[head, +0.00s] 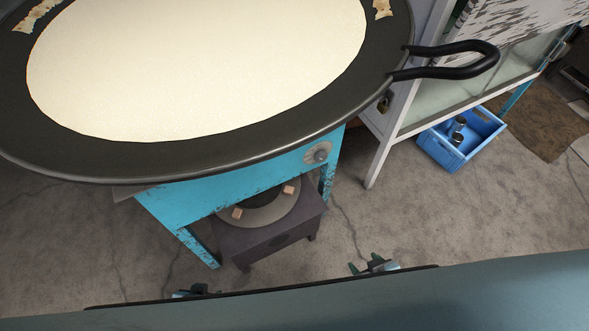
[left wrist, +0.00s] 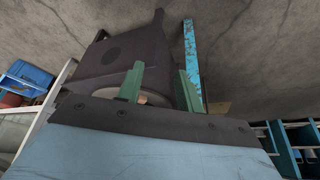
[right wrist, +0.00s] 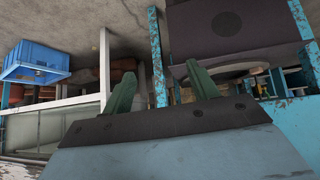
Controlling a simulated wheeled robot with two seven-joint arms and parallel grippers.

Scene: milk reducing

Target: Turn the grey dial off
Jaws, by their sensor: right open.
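The grey dial (head: 318,154) sits on a pale round plate at the right end of the blue stand's (head: 215,185) front panel, under the rim of the big pan. My right gripper (head: 372,264) is low and to the right of the dial, well apart from it. Its green fingers are spread and empty in the right wrist view (right wrist: 160,68). My left gripper (head: 192,291) is at the bottom of the head view, mostly hidden by my own body. Its fingers are apart with nothing held in the left wrist view (left wrist: 160,70). The dial is not clearly visible in either wrist view.
A wide black pan (head: 290,145) full of white liquid overhangs the stand, its handle (head: 460,70) pointing right. A dark burner (head: 270,238) stands beneath. A white-framed cabinet (head: 378,155) and a blue crate (head: 440,155) are at right. The floor before the stand is clear.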

